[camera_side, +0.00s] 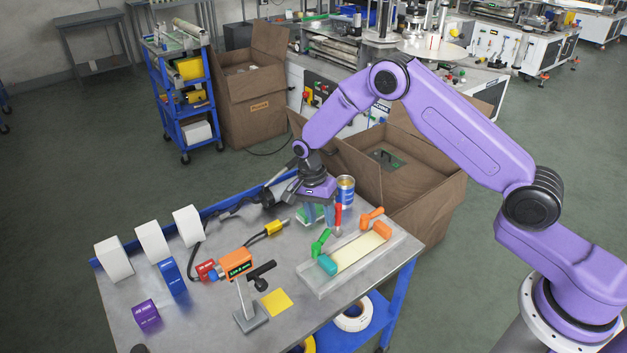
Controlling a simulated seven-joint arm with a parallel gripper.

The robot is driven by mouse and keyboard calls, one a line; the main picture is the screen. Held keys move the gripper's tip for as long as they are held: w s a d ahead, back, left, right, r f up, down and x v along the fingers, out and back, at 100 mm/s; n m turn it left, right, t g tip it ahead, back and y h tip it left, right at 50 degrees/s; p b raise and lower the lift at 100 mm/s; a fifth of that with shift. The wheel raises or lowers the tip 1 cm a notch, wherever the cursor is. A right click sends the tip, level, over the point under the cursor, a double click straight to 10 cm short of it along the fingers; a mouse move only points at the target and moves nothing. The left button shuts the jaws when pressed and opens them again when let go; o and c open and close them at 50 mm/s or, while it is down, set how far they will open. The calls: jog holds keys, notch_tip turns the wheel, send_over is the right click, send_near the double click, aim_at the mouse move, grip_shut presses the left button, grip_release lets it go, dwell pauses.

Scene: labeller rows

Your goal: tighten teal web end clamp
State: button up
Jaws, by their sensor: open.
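A teal clamp (328,264) sits at the near left end of a cream web strip (360,250) on a grey fixture plate (312,283). A green lever handle (321,243) stands up at an angle beside the teal clamp. An orange clamp (376,229) with an orange handle (372,213) is at the strip's far end. My gripper (319,219) is open and points down, behind and above the green handle and apart from it. A green object (308,216) shows partly behind its fingers; I cannot tell whether they touch it.
A red-handled tool (338,214) and a can (346,190) stand close right of my gripper. An orange display unit (236,264) on a stand, a yellow note (277,302), a yellow connector (275,229) and white boxes (152,241) occupy the table's left. Bare tabletop lies between note and fixture.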

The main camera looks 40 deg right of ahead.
aim_at(322, 236)
notch_tip(322, 236, up, 13)
jog(key=w+a, duration=0.1)
jog(key=w, duration=0.1)
jog(key=shift+w+f, duration=0.15)
jog(key=shift+f, duration=0.05)
jog(key=s+f, duration=0.1)
jog(key=f, duration=0.4)
jog(key=s+f, duration=0.1)
jog(key=f, duration=0.5)
jog(key=s+f, duration=0.1)
jog(key=f, duration=0.5)
jog(key=shift+s+d+f, duration=0.1)
jog(key=shift+s, duration=0.25)
grip_shut()
